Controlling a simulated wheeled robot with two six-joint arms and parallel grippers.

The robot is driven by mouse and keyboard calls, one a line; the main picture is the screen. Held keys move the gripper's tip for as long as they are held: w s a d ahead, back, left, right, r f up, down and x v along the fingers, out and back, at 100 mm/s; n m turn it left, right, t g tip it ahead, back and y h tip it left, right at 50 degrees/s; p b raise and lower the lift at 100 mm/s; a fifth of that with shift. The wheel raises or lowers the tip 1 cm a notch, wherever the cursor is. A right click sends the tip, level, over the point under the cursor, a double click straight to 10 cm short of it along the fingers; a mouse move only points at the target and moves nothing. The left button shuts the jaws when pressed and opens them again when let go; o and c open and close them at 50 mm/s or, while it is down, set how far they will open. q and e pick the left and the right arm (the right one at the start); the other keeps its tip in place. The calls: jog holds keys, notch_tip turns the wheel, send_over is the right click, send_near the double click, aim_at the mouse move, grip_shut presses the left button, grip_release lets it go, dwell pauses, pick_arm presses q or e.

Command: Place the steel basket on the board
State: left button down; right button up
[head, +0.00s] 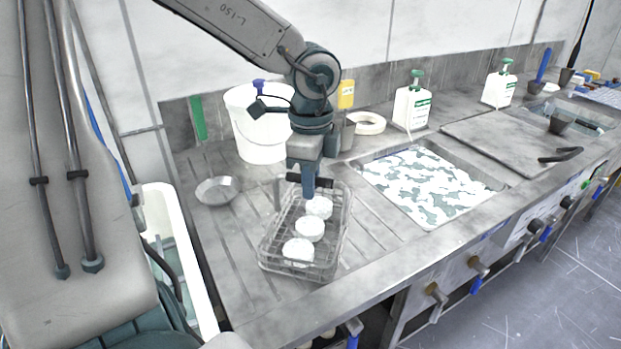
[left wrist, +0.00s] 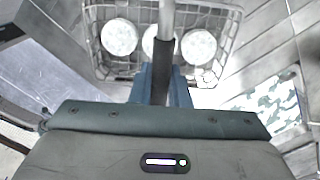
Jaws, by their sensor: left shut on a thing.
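The steel basket (head: 272,251) is a wire basket with several sides of mesh and white round pieces (head: 309,229) inside. It is over the grooved steel draining board (head: 223,235), left of the sink. I cannot tell whether its bottom touches the board. My left gripper (head: 308,188) comes down from above and is shut on the basket's handle. In the left wrist view, the blue fingers (left wrist: 164,86) close around the handle's dark grip, with the basket (left wrist: 228,40) beyond. My right gripper is not in view.
A white bucket (head: 262,140) and a small metal bowl (head: 218,190) stand near the basket. A sink with a white-patterned surface (head: 425,182) lies to the right. White bottles (head: 411,108) stand along the back. The draining board's front left part is clear.

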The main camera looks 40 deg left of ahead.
pick_arm(q)
jog(key=shift+a, duration=0.15)
jog(key=c, duration=1.4)
grip_release()
jog(key=shift+a+f, duration=0.1)
jog(key=shift+f, duration=0.05)
jog(key=shift+r, duration=0.2)
